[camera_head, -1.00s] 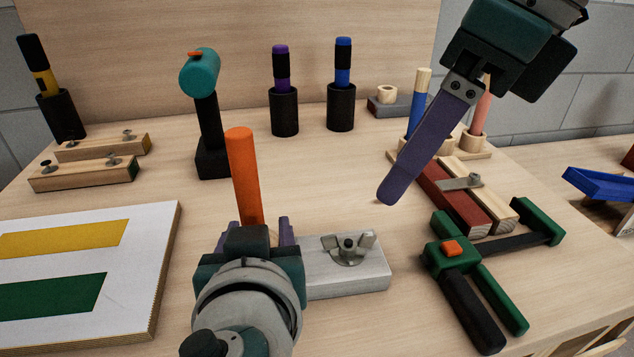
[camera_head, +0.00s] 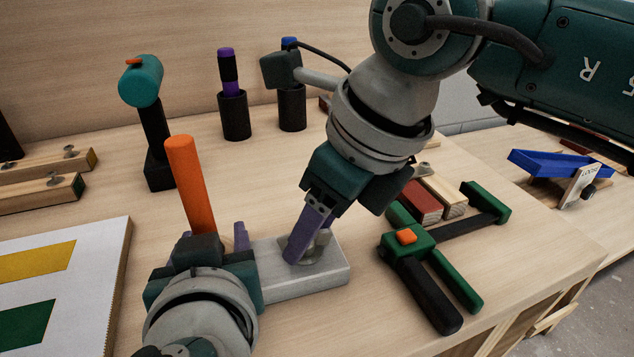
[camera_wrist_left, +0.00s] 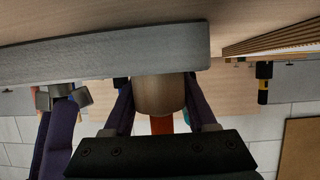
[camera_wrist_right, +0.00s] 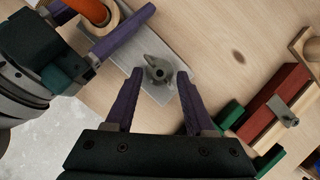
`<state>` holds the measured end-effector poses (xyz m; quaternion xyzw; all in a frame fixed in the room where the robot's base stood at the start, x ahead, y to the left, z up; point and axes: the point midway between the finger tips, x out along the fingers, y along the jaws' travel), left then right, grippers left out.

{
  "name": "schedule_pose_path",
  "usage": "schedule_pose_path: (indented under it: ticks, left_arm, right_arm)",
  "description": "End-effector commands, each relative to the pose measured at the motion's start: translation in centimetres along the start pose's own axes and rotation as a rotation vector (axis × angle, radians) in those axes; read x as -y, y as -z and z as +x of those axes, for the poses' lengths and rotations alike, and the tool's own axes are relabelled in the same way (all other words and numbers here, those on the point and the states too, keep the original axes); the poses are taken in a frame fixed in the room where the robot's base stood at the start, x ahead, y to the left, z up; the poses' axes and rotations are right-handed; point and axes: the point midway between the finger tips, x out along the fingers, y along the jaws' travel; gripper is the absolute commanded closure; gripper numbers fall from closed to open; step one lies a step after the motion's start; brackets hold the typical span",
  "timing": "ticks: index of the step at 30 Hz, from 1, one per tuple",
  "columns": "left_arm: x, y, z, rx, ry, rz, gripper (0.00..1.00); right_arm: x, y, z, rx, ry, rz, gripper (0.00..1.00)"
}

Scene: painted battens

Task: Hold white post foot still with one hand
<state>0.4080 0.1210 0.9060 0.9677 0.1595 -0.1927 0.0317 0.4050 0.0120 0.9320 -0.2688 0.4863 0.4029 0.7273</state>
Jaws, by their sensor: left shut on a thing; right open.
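The white post foot (camera_head: 300,290), a pale grey-white block, lies flat on the bench. Its wooden socket (camera_wrist_left: 160,95) shows between the left fingers in the left wrist view. An orange post (camera_head: 190,185) stands upright in the socket. My left gripper (camera_head: 213,240) is shut on the socket at the foot's left end. A grey wing nut (camera_wrist_right: 157,69) sits on the right part of the foot. My right gripper (camera_wrist_right: 156,88) is open, pointing down at the wing nut, which shows between its fingertips; I cannot tell whether they touch. In the head view the right fingers (camera_head: 303,245) partly hide the nut.
A green and black clamp (camera_head: 430,260) lies to the right of the foot. A white board with yellow and green stripes (camera_head: 90,245) lies at left. A teal-headed mallet (camera_head: 155,130) and black holders (camera_head: 234,117) stand behind. Red and tan battens (camera_head: 418,202) lie behind the clamp.

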Motion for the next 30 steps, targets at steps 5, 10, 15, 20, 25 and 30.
schedule_pose_path:
  ticks: [5,10,15,20,25,30]
  left_arm:
    - [0.02,-0.02,0.00,0.000,0.001,0.001,1.00]
    - [0.02,-0.02,0.00,0.000,0.001,0.001,1.00]
    - [0.02,-0.02,0.00,0.000,0.001,0.001,1.00]
    - [0.02,-0.02,0.01,0.000,0.001,0.001,1.00]
    - [0.02,-0.01,0.01,0.000,0.001,0.001,1.00]
    - [0.02,-0.01,0.01,0.000,0.001,0.001,1.00]
  right_arm:
    - [-0.03,0.03,0.73,-0.001,0.001,-0.001,0.46]
    - [-0.02,0.03,0.73,0.000,0.001,-0.001,0.46]
    - [-0.01,0.02,0.70,0.000,0.001,-0.001,0.60]
    - [-0.05,0.02,0.70,0.000,0.000,-0.001,0.78]
    - [-0.06,0.03,0.71,0.000,-0.001,-0.001,0.97]
    - [-0.04,0.05,0.71,-0.001,0.000,-0.001,1.00]
